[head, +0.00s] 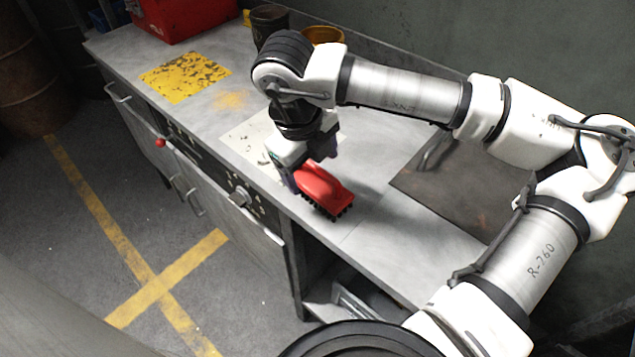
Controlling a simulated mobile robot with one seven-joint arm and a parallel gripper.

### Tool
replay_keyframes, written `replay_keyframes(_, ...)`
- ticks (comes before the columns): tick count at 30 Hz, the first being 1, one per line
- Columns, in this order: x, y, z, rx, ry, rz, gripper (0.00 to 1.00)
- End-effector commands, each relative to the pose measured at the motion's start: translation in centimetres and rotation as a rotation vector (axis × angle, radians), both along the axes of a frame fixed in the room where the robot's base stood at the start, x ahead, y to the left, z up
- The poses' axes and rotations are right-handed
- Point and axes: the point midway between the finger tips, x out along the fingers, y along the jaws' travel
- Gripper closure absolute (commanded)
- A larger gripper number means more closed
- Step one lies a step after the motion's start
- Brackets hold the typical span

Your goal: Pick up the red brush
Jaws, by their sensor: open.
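The red brush (323,190) lies on the grey workbench (365,235) near its front edge, with its black bristles down. My gripper (304,172) is at the brush's left end, pointing down and close above or around it. The jaws are open. The fingertips are partly hidden by the brush and the gripper body, so I cannot tell whether they touch it.
A yellow worn patch (186,77) and a white worn patch (250,137) mark the benchtop. A red box (185,14), a dark cup (268,22) and a yellow-orange bowl (322,35) stand at the back. A dark plate (455,185) lies right of the brush.

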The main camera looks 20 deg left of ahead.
Motion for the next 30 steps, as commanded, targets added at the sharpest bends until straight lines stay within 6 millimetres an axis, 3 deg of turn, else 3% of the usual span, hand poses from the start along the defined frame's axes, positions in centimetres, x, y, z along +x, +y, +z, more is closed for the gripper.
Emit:
replay_keyframes(9, 0.8, -0.2, -3.9, 0.000, 0.002, 0.001, 0.23)
replay_keyframes(17, 0.8, -0.1, -4.3, 0.001, 0.001, 0.001, 0.23)
replay_keyframes(30, 0.8, -0.2, -4.2, 0.001, 0.000, 0.001, 0.77)
